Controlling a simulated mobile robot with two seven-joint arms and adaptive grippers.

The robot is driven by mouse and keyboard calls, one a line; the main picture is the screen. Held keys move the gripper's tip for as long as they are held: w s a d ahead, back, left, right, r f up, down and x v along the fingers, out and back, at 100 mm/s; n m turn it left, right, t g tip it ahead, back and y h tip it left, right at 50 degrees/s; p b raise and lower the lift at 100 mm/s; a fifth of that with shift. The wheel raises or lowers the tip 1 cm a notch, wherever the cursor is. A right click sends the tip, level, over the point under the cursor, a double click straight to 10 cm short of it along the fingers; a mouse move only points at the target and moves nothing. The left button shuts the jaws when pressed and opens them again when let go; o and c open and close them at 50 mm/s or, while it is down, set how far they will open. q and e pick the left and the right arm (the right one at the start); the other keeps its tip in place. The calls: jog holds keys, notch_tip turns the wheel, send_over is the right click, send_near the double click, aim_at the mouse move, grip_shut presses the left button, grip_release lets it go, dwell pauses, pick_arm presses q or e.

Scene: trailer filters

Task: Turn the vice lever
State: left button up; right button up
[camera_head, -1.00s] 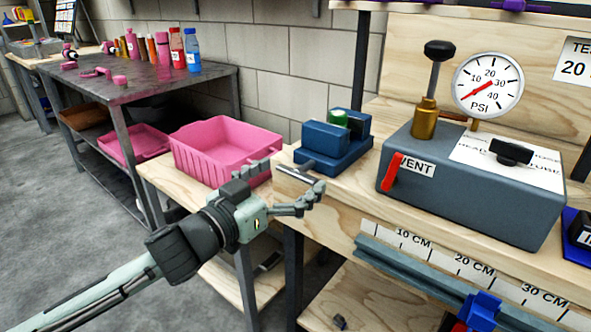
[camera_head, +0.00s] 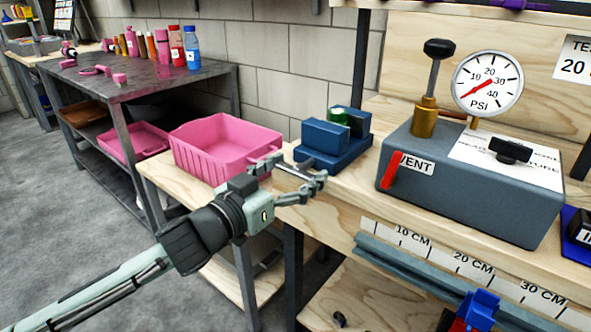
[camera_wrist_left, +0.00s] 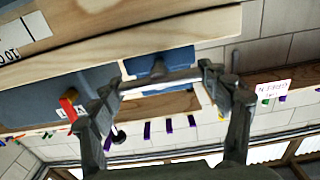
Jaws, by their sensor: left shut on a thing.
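The blue vice (camera_head: 330,138) sits on the wooden workbench, with a green piece (camera_head: 338,116) between its jaws. Its grey metal lever (camera_head: 293,170) sticks out at the front, over the bench edge. My left gripper (camera_head: 292,176) is at the lever, its fingers closed on the bar's two ends. In the left wrist view the lever (camera_wrist_left: 160,84) lies across between the two fingertips, with the blue vice body (camera_wrist_left: 160,64) behind it. My right gripper is not in view.
A pink bin (camera_head: 226,148) stands just left of the vice. A grey test box (camera_head: 470,185) with a red vent lever (camera_head: 392,170) and a gauge (camera_head: 487,84) is to the right. The bench front edge is close below my gripper.

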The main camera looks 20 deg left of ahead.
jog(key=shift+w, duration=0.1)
pick_arm(q)
jog(key=shift+r+m+p, duration=0.1)
jog(key=shift+m+p, duration=0.2)
jog(key=shift+m, duration=0.1)
jog(key=m+p, duration=0.3)
jog(key=m, duration=0.3)
jog(key=shift+d+p, duration=0.1)
jog(key=shift+p, duration=0.3)
jog(key=m+p, duration=0.2)
jog(key=m, duration=0.4)
jog(key=shift+s+d+m+p, duration=0.1)
jog(key=shift+m+p, duration=0.2)
jog(key=shift+m, duration=0.1)
jog(key=m, duration=0.2)
jog(key=shift+f+m, duration=0.25)
jog(key=shift+m, duration=0.05)
jog(key=shift+f+m, duration=0.1)
jog(key=shift+m, duration=2.2)
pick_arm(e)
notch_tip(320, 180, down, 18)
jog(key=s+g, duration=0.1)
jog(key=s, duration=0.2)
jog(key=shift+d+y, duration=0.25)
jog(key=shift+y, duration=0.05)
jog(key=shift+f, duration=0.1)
